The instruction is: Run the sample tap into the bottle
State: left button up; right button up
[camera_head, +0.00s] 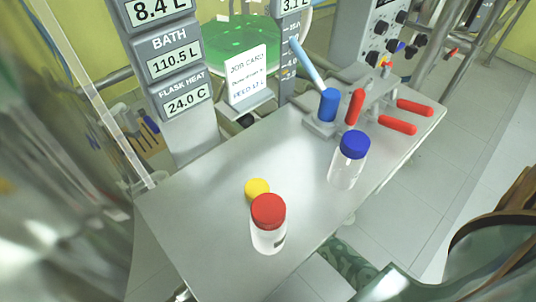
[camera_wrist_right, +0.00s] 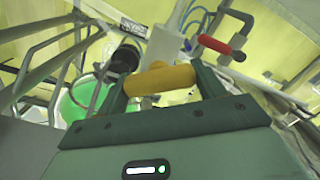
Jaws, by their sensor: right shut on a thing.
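In the head view a clear bottle with a red cap (camera_head: 268,222) stands on the steel table near its front. A clear bottle with a blue cap (camera_head: 348,160) stands further right, below the fittings. A yellow cap (camera_head: 257,188) shows just behind the red-capped bottle. Red handles (camera_head: 397,125) and a blue fitting (camera_head: 328,104) sit at the table's back right; which one is the sample tap I cannot tell. In the right wrist view my right gripper (camera_wrist_right: 160,82) is shut on a yellow handle-like piece (camera_wrist_right: 158,78), held crosswise between its fingers. My left gripper is not in view.
The steel table (camera_head: 200,205) is bare on its left side. A column of displays (camera_head: 175,62), a job card (camera_head: 247,75) and a green-filled vessel (camera_head: 235,37) stand behind it. A red handle (camera_wrist_right: 215,44) lies past my right gripper in the wrist view.

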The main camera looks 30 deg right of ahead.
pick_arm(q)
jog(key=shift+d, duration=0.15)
pick_arm(e)
jog(key=shift+r+m+p, duration=0.1)
jog(key=shift+m+p, duration=0.3)
jog(key=shift+m, duration=0.2)
jog(key=shift+m+p, duration=0.55)
jog(key=shift+m, duration=0.55)
jog(key=shift+m+p, duration=0.35)
jog(key=shift+m, duration=0.65)
jog(key=shift+d+m, duration=0.1)
jog(key=shift+m, duration=0.5)
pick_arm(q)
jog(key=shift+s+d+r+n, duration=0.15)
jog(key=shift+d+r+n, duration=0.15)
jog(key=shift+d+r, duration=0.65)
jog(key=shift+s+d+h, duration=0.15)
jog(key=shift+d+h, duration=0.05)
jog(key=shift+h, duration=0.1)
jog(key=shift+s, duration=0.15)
